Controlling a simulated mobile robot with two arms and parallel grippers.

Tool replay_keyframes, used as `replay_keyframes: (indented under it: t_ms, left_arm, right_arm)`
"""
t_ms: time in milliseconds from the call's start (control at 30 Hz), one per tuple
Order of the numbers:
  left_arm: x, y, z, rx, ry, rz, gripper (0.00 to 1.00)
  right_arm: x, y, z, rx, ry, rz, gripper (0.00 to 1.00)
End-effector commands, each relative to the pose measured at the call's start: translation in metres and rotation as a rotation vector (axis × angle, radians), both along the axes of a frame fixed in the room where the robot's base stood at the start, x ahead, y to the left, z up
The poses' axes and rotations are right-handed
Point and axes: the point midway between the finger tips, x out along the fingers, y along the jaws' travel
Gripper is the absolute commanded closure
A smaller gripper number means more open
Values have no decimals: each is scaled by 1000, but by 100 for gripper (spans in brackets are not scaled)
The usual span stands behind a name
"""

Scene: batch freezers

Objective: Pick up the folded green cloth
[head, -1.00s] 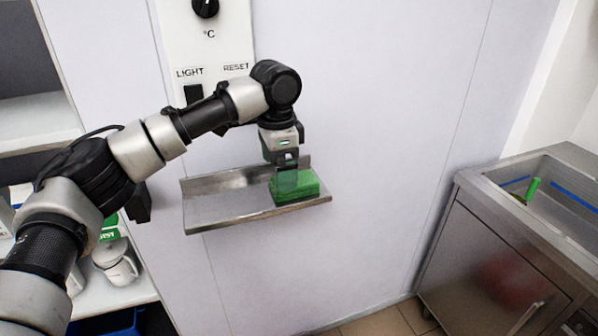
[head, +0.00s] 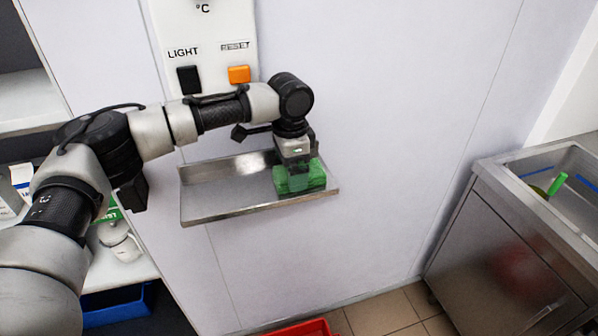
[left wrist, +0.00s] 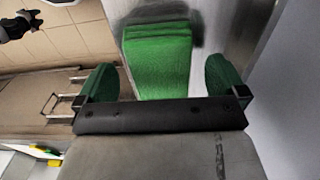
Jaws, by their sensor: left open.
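The folded green cloth (head: 316,177) lies at the right end of a small metal wall shelf (head: 225,207). My left gripper (head: 295,180) points down over the cloth, its fingers overlapping it in the head view. In the left wrist view the cloth (left wrist: 157,60) shows between the two spread fingertips of my left gripper (left wrist: 162,84), with a gap visible on each side. The left gripper is open and not closed on the cloth. How deep the fingers reach around it is hard to tell.
A wall panel above the shelf has a black LIGHT switch (head: 189,79) and an orange button (head: 239,74). A steel sink cabinet (head: 500,240) stands at the right, with a green-handled item (head: 557,184) in its basin. A white jug (head: 121,243) stands on the lower left shelving.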

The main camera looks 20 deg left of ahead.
Motion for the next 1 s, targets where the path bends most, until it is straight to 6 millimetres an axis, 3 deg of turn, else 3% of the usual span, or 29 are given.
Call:
replay_keyframes:
  t_ms: [133, 400, 733, 1000]
  left_arm:
    - [0, 0, -17, 0, 1, 0, 0]
    - [0, 0, -20, 0, 0, 0, 0]
    - [0, 0, -20, 0, 0, 0, 49]
    - [0, 0, -19, 0, -1, 0, 51]
  right_arm:
    - [10, 1, 5, 2, -17, 0, 57]
    - [3, 0, 4, 1, -7, -1, 57]
    - [-2, 0, 4, 0, 2, -1, 57]
    - [-2, 0, 3, 0, 2, 0, 57]
